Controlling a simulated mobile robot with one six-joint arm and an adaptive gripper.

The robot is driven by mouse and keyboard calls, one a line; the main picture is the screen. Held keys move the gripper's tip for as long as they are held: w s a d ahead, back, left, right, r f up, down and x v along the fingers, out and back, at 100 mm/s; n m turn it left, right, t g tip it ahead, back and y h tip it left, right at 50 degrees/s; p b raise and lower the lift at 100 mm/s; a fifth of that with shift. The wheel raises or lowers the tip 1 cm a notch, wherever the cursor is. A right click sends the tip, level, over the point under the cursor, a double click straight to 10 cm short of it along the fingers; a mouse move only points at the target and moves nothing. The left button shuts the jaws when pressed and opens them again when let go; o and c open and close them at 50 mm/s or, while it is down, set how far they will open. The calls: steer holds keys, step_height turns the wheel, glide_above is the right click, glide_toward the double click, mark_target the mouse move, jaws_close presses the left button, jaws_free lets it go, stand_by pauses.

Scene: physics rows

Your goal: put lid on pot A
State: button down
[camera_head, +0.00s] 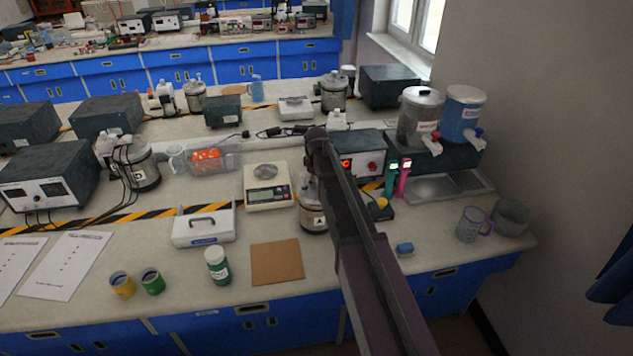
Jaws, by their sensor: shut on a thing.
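Pot A (314,221) is a steel pot with a dark base and a white label marked A. It stands upright on the bench just left of my arm, which covers its right side. My gripper (309,178) is at the end of my arm, over the top of pot A, and is shut on the lid. The fingers are mostly hidden behind my arm. The lid is hard to make out at the pot's top, and I cannot tell whether it touches the rim.
A scale (267,198) and a brown mat (277,262) are left of pot A. A white case (204,226) and a green-labelled jar (217,265) stand further left. A control box (360,155), drink dispensers (418,118) and a purple-handled mug (470,225) are to the right.

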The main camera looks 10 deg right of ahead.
steer(key=shift+f+b, duration=0.3)
stand_by(0.5)
stand_by(0.4)
steer(key=shift+c, duration=1.2)
jaws_free()
steer(key=shift+r, duration=0.2)
steer(key=shift+r+p, duration=3.85)
steer(key=shift+p, duration=0.2)
steer(key=s+f+m+g+b, duration=0.1)
steer(key=s+m, duration=0.3)
steer(key=s, duration=1)
steer(key=s+f+m+b, duration=0.4)
steer(key=s, duration=1.1)
steer(key=shift+d+m+g, duration=0.15)
steer(key=shift+m+g, duration=0.25)
